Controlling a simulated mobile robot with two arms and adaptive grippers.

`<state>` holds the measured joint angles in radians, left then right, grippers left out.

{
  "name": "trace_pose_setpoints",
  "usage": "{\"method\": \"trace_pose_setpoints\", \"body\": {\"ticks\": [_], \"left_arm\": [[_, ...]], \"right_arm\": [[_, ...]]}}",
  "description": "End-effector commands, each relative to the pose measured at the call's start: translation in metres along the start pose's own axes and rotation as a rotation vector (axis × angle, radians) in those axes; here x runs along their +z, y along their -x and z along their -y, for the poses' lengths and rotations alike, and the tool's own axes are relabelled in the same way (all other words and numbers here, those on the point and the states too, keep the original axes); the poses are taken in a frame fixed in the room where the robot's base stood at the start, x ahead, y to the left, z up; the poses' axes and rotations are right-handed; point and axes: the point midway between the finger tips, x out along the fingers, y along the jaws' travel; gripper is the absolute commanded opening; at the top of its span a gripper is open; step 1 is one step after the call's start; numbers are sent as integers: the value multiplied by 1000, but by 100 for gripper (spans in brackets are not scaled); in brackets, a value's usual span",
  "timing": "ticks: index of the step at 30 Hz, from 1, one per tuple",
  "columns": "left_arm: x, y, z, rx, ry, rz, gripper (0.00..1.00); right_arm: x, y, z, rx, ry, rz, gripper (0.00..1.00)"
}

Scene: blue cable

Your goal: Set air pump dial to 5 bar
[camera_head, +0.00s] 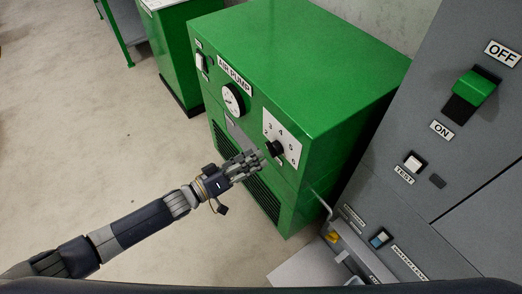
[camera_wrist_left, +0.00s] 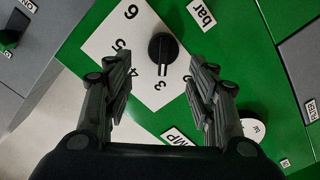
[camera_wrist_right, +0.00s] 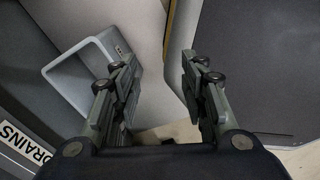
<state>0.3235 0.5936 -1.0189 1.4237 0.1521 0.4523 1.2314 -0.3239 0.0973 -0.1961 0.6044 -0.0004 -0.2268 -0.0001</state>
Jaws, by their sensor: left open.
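The air pump (camera_head: 310,55) is a green box in the middle of the head view. Its dial is a black knob (camera_head: 275,149) on a white number plate (camera_head: 292,150). In the left wrist view the knob (camera_wrist_left: 162,46) has a bar that points toward the 3, and 4, 5 and 6 also show on the plate (camera_wrist_left: 105,42). My left gripper (camera_head: 259,157) is open in front of the dial. Its fingers stand apart on either side of the knob's bar; whether they touch it I cannot tell. My right gripper (camera_wrist_right: 158,75) is open and empty in the right wrist view.
A round gauge (camera_head: 233,98) and a switch (camera_head: 202,62) sit left of the dial on the pump's front. A grey cabinet with a green-handled switch (camera_head: 474,88) stands to the right. A grey frame-like part (camera_wrist_right: 85,70) is near my right gripper. Floor at left is clear.

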Motion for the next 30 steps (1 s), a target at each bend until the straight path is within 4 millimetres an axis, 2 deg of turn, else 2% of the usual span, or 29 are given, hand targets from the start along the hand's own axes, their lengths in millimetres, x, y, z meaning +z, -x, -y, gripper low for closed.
{"method": "trace_pose_setpoints", "body": {"ticks": [3, 7, 10, 14, 19, 26, 30], "left_arm": [[-2, -21, -1, 3, 0, -3, 52], [-1, -34, 0, 2, 0, -3, 52], [-1, -39, 0, 2, -1, -2, 52], [-1, -41, 1, 2, -1, -2, 52], [-1, -41, 0, 2, 0, -2, 52], [-1, -41, 0, 2, 0, -2, 0], [-1, -41, 0, 3, 0, -3, 0]], "right_arm": [[-11, 2, 6, -8, -4, -17, 40], [-37, 3, 14, -17, -7, -56, 40], [-50, 3, 18, -21, -7, -76, 40], [-50, 3, 17, -19, -5, -76, 40], [-40, 2, 13, -16, -3, -58, 40], [-23, 2, 10, -11, -1, -34, 40], [-24, 2, 8, -9, -1, -36, 40]]}}
